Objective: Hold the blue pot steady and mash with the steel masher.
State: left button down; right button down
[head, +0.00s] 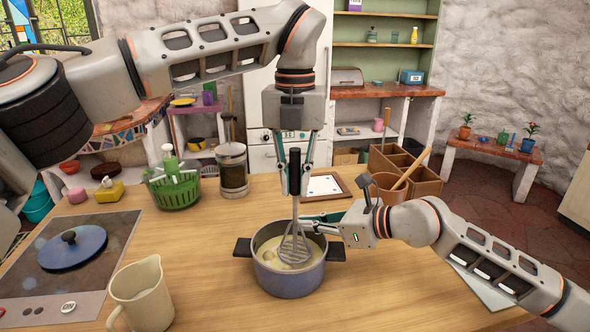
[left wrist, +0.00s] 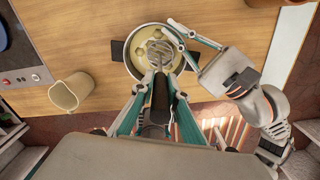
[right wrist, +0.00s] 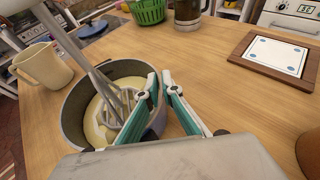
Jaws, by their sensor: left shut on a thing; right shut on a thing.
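The blue pot (head: 290,282) stands on the wooden counter with pale yellow food and lumps inside; it also shows in the left wrist view (left wrist: 134,68) and the right wrist view (right wrist: 72,140). The steel masher (head: 295,240) is upright, its wire head inside the pot over the food. My left gripper (head: 294,190) is shut on the masher's dark handle, above the pot. My right gripper (head: 306,226) is shut on the pot's rim at its far right side; its fingers (right wrist: 160,100) pinch the wall. Whether the masher head touches the bottom is hidden.
A cream jug (head: 142,296) stands left of the pot, near a hob with a blue lid (head: 72,250). Behind are a green basket (head: 173,188), a French press (head: 233,170) and a framed tile board (head: 324,187). A brown pot with a wooden spoon (head: 388,188) stands behind my right arm.

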aim_at(295, 191)
pick_arm(q)
jog(key=shift+f, duration=2.3)
jog(key=shift+r, duration=2.3)
jog(key=shift+a, duration=0.1)
jog(key=shift+w+a, duration=0.15)
jog(key=shift+a, duration=0.8)
jog(key=shift+f, duration=0.15)
